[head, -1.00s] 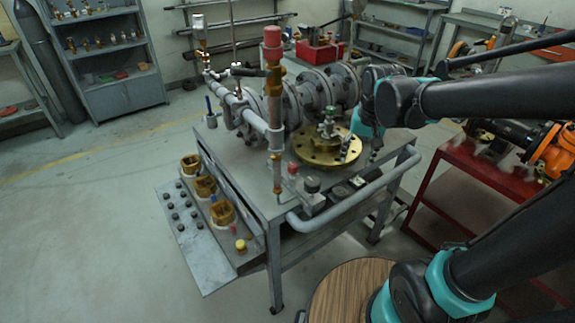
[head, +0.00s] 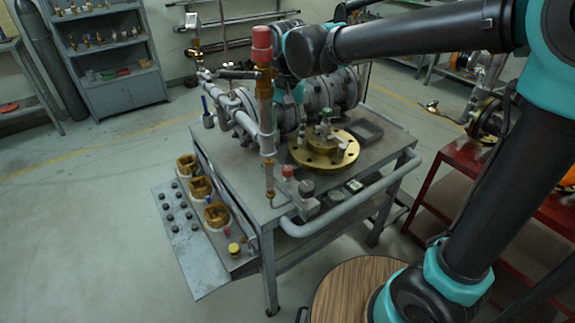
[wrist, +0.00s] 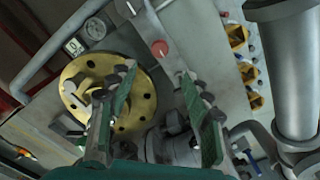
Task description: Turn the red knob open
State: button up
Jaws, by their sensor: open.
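A red knob (head: 262,42) tops an upright brass and grey pipe at the front left of the bench in the head view. A smaller red piece (head: 288,171) sits low near the bench's front edge. A round red part (wrist: 159,48) shows in the wrist view, just beyond and between the fingertips; I cannot tell which of the two it is. My gripper (wrist: 157,72) is open, its green-padded fingers apart with nothing held. In the head view my wrist is over the pipework, behind and right of the knob, and the fingers are mostly hidden.
A brass flange (head: 340,152) lies on the bench, right of the upright pipe; it also shows in the wrist view (wrist: 85,75). Large grey flanged pipework (head: 320,95) stands behind. A grey handrail (head: 350,195) borders the bench's front right. A red cart (head: 455,165) stands at right.

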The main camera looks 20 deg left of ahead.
aim_at(288, 168)
notch_tip(288, 168, down, 12)
jog(key=shift+r, duration=0.15)
jog(key=shift+c, duration=0.3)
grip_shut()
